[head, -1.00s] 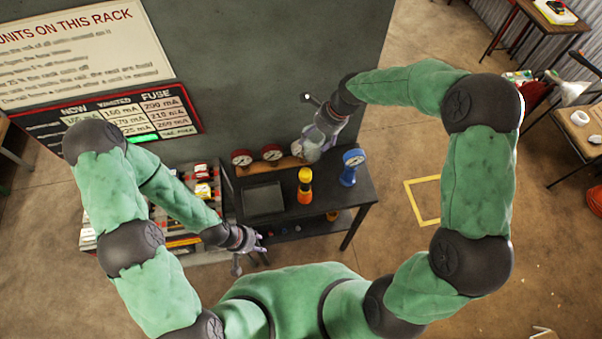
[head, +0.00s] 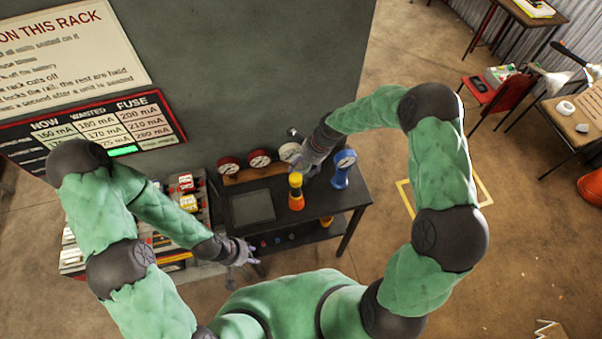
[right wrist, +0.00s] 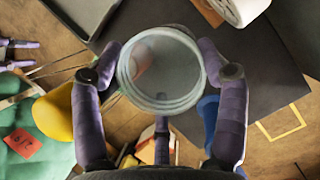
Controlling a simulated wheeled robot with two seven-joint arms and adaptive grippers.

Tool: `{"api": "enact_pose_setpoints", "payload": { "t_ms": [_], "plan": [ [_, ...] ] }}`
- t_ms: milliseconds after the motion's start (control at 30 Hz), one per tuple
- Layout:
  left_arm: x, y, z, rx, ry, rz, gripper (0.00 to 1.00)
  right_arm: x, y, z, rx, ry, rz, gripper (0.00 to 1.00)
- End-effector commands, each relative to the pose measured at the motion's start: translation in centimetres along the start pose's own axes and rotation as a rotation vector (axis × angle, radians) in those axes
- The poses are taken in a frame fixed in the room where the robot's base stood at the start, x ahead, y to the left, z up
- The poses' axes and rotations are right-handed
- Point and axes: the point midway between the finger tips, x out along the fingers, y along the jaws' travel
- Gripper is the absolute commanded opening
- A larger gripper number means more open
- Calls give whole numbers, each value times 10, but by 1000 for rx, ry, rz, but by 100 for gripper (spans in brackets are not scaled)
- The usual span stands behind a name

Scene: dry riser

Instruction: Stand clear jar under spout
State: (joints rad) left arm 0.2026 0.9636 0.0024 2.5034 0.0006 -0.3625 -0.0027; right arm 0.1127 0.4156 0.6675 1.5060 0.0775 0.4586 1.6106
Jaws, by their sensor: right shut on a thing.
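The clear jar (right wrist: 160,72) is round and see-through, and I look into it from above in the right wrist view. My right gripper (right wrist: 160,62) is shut around it, with purple fingers on both sides. In the head view my right gripper (head: 312,158) is over the back right of the dark bench, close to the grey wall, and its hand hides most of the jar. A small dark fitting (head: 293,132) on the wall is beside that hand; I cannot tell whether it is the spout. My left gripper (head: 243,254) is empty with fingers apart, at the bench's front left.
A rack (head: 170,215) stands left. Floor right of the bench has a yellow outline (head: 405,196).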

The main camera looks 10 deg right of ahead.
Motion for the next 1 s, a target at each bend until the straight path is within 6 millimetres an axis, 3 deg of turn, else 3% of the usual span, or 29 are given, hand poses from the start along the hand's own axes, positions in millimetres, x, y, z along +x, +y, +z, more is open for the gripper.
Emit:
{"api": "enact_pose_setpoints", "payload": {
  "t_ms": [433,833,867,900,933,1000],
  "plan": [
    [-1,0,0,0,0,0,40,40,0,-16,-1,0,1,17],
    [2,-1,0,0,0,0,40,45,0,-18,-1,0,0,17],
    [1,0,0,0,0,0,40,45,0,-18,-1,0,0,82],
    [1,0,0,0,0,0,40,44,0,-18,-1,0,0,93],
    [1,0,0,0,0,0,40,44,0,-18,-1,0,0,97],
    [1,0,0,0,0,0,40,44,0,-18,-1,0,0,97]
  ]
}}
